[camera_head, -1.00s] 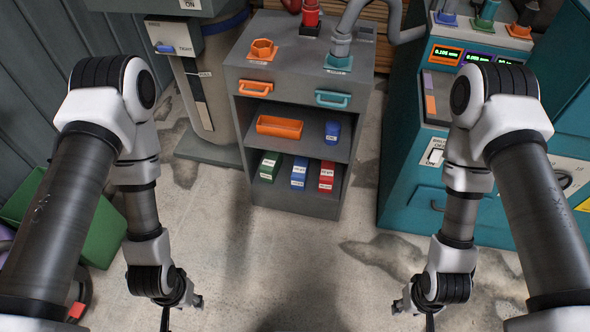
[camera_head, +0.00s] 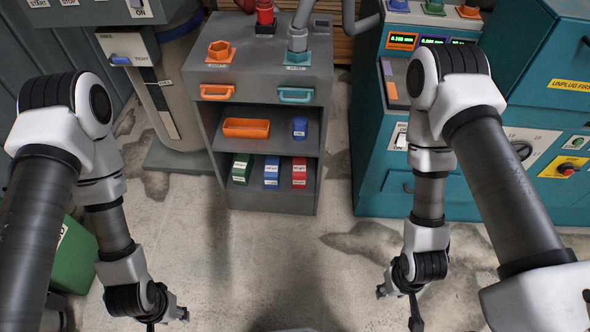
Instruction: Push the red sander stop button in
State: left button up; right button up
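The grey machine (camera_head: 110,12) at the top left carries START and STOP labels (camera_head: 69,2). Any button above the STOP label is cut off by the top edge. A red button (camera_head: 567,169) on a yellow plate shows on the teal machine at the right; I cannot tell that it belongs to a sander. My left gripper (camera_head: 182,313) hangs low at the bottom left, over the floor and apart from both machines. My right gripper (camera_head: 383,291) hangs low right of the middle, also over the floor. Both grippers are too small and dark to tell open from shut.
A grey cabinet (camera_head: 328,75) with orange and teal handles stands in the middle, holding an orange tray (camera_head: 246,129) and several small coloured containers. The teal machine (camera_head: 378,185) stands at the right. A green bin (camera_head: 75,258) is beside my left arm. The concrete floor (camera_head: 270,260) between is clear.

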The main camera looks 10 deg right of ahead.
aim_at(567, 172)
jog(key=z, duration=2.05)
